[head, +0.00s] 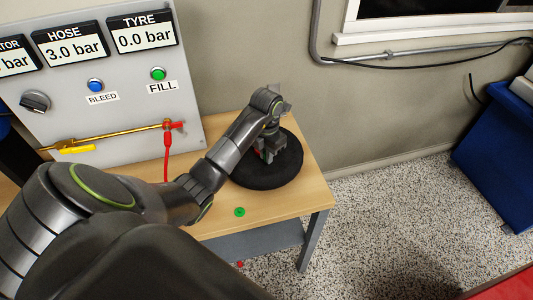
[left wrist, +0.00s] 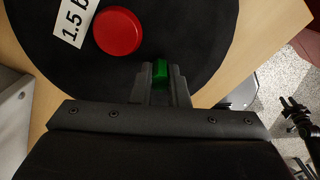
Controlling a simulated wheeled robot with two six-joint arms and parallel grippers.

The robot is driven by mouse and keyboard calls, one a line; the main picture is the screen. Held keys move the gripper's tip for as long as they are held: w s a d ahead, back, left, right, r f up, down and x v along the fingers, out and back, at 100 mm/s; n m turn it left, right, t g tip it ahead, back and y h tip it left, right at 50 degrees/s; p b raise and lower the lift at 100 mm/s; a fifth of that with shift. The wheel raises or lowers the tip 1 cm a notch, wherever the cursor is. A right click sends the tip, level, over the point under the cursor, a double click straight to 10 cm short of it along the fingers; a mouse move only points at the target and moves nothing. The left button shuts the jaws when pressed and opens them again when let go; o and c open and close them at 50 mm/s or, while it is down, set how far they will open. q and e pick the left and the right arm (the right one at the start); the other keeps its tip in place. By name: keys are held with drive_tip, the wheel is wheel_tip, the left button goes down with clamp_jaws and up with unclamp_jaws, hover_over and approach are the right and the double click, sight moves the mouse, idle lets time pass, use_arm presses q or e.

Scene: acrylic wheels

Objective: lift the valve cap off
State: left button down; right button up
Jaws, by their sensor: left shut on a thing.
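A black wheel (head: 285,172) lies flat on the right end of the wooden table. In the left wrist view the wheel (left wrist: 215,35) shows a round red centre and a white label reading "1.5 b", partly cut off. My left gripper (head: 268,155) is over the wheel, pointing down. In the left wrist view its fingers (left wrist: 160,75) are shut on a small green valve cap (left wrist: 161,71) beside the red centre. Whether the cap is still seated on a valve cannot be told. A dark shape at the right edge (left wrist: 299,115) looks like my right gripper, too small to read.
A grey panel (head: 120,100) with gauges, knob and buttons stands behind the table (head: 285,205). A red hose (head: 166,155) hangs from its brass pipe. A small red piece (head: 240,264) lies below. A blue bin (head: 500,150) stands right.

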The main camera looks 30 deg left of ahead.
use_arm(q)
drive_tip(key=shift+r+p, duration=0.7)
drive_tip(key=shift+r, duration=0.4)
drive_tip(key=shift+r+p, duration=1.45)
drive_tip(key=shift+r, duration=0.55)
